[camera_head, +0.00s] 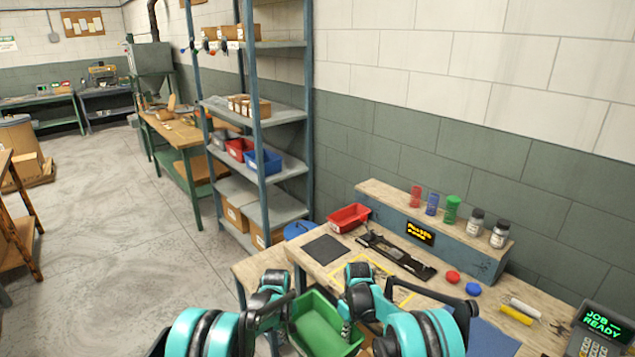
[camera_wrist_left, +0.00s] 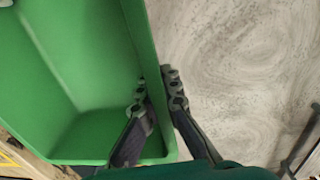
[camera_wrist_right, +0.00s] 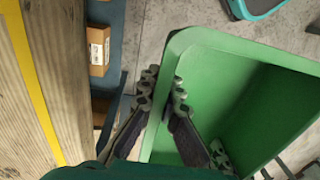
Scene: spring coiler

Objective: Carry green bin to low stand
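The green bin (camera_head: 318,328) is in front of the workbench, between my two arms, and looks empty inside. In the left wrist view, my left gripper (camera_wrist_left: 156,82) has one finger inside the bin (camera_wrist_left: 75,70) and one outside, closed on its wall. In the right wrist view, my right gripper (camera_wrist_right: 164,86) likewise straddles the opposite wall of the bin (camera_wrist_right: 270,100) and is closed on it. Floor shows beside the bin in both wrist views. A lower wooden surface (camera_head: 258,268) adjoins the workbench on the left; I cannot tell whether it is the low stand.
The workbench (camera_head: 345,262) carries a red bin (camera_head: 349,217), a dark mat (camera_head: 325,249), a black fixture (camera_head: 400,258) and several small items. A blue shelf rack (camera_head: 285,215) stands behind, with a blue round object (camera_head: 300,230) near its foot. Open floor (camera_head: 130,250) lies left.

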